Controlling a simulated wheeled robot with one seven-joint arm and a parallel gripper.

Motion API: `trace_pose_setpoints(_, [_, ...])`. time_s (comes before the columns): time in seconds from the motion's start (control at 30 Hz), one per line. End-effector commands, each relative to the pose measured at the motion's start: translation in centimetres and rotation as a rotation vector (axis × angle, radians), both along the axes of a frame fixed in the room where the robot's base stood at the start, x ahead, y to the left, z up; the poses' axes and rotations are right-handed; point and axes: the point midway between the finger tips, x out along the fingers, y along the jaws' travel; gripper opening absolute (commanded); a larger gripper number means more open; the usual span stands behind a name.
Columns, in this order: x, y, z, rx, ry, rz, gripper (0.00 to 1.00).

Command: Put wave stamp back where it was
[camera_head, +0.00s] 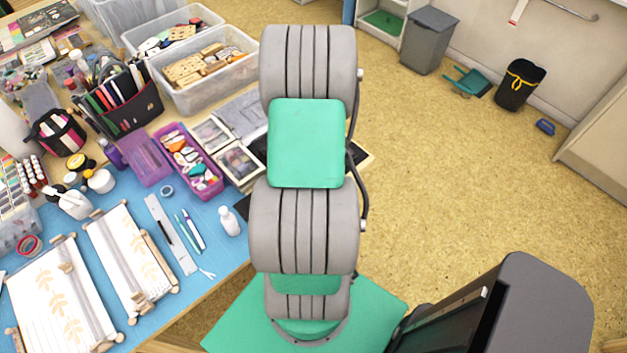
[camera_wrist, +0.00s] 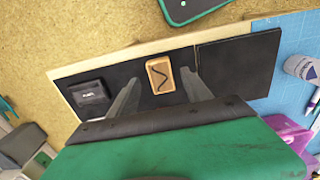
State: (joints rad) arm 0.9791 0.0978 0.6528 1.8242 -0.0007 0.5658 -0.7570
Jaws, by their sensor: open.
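The wave stamp (camera_wrist: 160,76), a small light-wood block with a dark wavy line on its top face, shows in the wrist view on a black surface. My gripper (camera_wrist: 158,82) is open, with one finger to the left of the stamp and one to the right. Gaps show between the fingers and the block, and nothing is held. I cannot tell the fingers' height above the surface. In the head view my own arm hides the gripper and the stamp.
A black inkpad (camera_wrist: 90,98) lies left of the stamp in the wrist view, and a dark flat panel (camera_wrist: 238,66) lies to the right. A wooden edge (camera_wrist: 150,47) borders the black surface. A white bottle (camera_head: 229,221) and a purple box (camera_head: 200,181) stand on the blue mat.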

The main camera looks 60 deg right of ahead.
Motion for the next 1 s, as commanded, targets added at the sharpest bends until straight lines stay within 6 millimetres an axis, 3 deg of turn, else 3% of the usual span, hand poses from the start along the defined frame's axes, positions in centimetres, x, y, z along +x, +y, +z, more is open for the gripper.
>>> trace_pose_setpoints(0.13, [0.1, -0.2, 3.9, -0.007, -0.006, 0.0, 0.57])
trace_pose_setpoints(0.3, [0.0, -0.1, 7.5, -0.004, -0.002, 0.0, 0.57])
trace_pose_setpoints(0.53, [0.2, 0.2, 9.1, -0.001, -0.002, 0.003, 0.57])
trace_pose_setpoints(0.63, [2.2, 1.9, 10.8, -0.023, -0.018, 0.026, 0.57])
trace_pose_setpoints(0.73, [6.1, 6.7, 14.3, -0.064, -0.065, 0.074, 0.57])
trace_pose_setpoints(0.83, [9.3, 14.3, 18.4, -0.095, -0.145, 0.13, 0.57])
trace_pose_setpoints(0.9, [10.1, 20.0, 20.8, -0.099, -0.209, 0.167, 0.57])
trace_pose_setpoints(1.0, [9.6, 26.5, 23.1, -0.08, -0.289, 0.208, 0.57])
